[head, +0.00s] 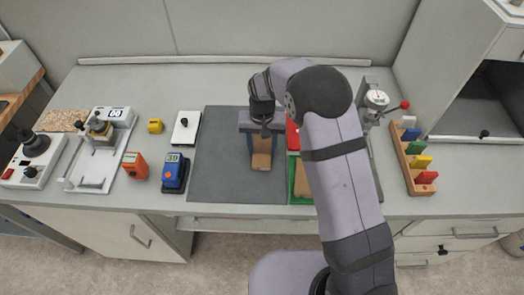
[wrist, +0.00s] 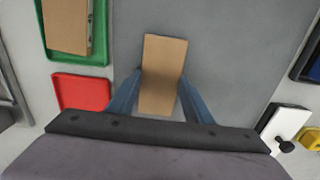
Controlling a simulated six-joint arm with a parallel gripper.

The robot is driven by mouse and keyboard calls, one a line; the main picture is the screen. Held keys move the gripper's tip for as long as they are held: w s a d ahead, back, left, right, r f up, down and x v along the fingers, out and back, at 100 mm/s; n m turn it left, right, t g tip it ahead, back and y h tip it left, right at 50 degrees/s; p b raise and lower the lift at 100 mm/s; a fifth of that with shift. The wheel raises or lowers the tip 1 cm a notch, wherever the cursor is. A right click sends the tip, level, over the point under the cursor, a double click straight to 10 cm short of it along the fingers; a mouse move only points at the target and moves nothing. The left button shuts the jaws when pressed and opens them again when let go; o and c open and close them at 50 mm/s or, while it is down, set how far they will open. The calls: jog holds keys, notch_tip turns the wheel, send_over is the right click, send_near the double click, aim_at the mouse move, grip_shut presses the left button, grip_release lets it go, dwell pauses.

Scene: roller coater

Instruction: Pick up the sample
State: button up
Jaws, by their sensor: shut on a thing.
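The sample is a flat brown rectangular piece. In the head view the sample (head: 261,160) is over the dark grey mat (head: 220,160), below my gripper (head: 261,142). In the wrist view the sample (wrist: 163,65) extends out from between the two blue fingers of my gripper (wrist: 160,92), which are shut on its sides. I cannot tell whether it touches the mat or hangs just above it. A green tray (wrist: 84,57) holds more brown pieces (wrist: 67,25).
A red tray (wrist: 82,93) sits beside the green one, partly behind my arm in the head view. A blue device (head: 174,173), an orange device (head: 135,165) and a white plate with a black knob (head: 185,128) stand left of the mat. A colored-block rack (head: 413,160) is at right.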

aim_at(262, 150)
jog(key=shift+r, duration=0.1)
notch_tip(262, 150, up, 10)
jog(key=b, duration=0.3)
dwell(0.3)
